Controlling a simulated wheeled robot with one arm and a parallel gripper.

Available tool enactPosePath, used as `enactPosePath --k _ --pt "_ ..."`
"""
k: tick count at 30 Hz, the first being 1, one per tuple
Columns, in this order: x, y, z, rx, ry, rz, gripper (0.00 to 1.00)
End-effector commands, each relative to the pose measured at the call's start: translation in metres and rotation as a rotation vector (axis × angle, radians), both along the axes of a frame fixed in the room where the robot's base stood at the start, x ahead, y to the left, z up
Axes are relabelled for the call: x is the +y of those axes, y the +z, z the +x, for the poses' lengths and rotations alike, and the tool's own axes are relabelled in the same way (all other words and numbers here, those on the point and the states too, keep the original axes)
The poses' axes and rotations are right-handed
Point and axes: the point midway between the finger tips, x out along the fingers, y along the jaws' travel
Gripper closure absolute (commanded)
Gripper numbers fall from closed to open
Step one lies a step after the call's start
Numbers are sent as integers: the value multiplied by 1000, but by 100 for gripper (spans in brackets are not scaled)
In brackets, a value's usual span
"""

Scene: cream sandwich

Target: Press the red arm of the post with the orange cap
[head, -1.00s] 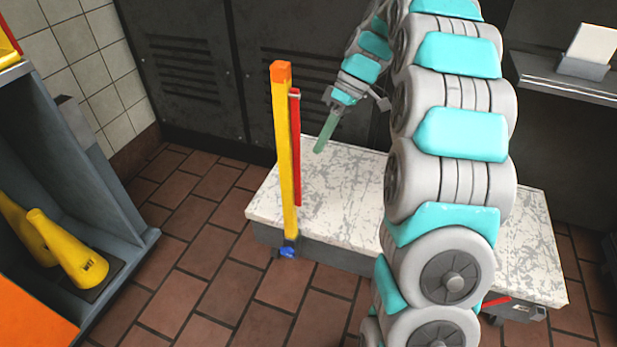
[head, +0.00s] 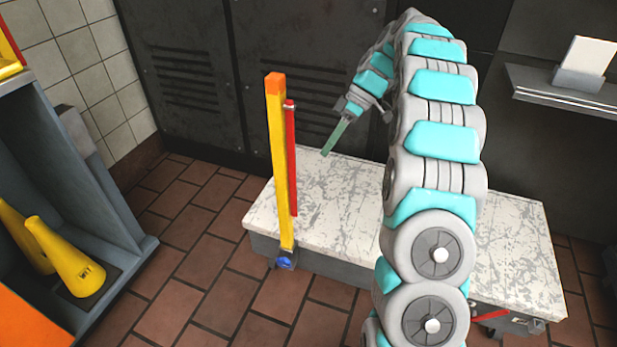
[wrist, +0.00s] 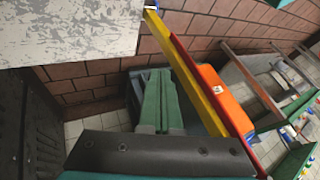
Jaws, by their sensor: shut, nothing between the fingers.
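The yellow post (head: 279,170) with the orange cap (head: 275,83) stands upright at the left end of the white bench. Its red arm (head: 291,160) hangs straight down along the post's right side. My gripper (head: 326,151) is shut and empty, to the right of the red arm and apart from it, with its green fingers pointing down. In the wrist view the shut green fingers (wrist: 160,78) are in the middle. The yellow post (wrist: 190,75) and red arm (wrist: 215,95) run diagonally to their right there. The cap is not clearly visible in that view.
The white, worn bench top (head: 345,200) lies under my gripper. Dark lockers (head: 190,70) stand behind. A grey shelf unit (head: 60,170) with yellow cones (head: 65,258) is at the left. A wall shelf (head: 565,92) is at the right. Tiled floor (head: 215,260) lies open left of the bench.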

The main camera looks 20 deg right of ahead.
Motion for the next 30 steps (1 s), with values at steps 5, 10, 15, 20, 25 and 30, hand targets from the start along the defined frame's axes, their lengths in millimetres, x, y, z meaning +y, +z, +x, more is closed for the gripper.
enactPosePath --k 5,10,15,20,25,30 --pt "8 -11 -3 5 2 2 100" --pt "23 -31 -8 8 1 3 100" --pt "39 -54 -13 8 1 2 100" --pt "57 -78 -18 7 1 0 100" --pt "68 -77 -32 1 -1 0 100" --pt "77 -78 -43 2 0 -1 100"
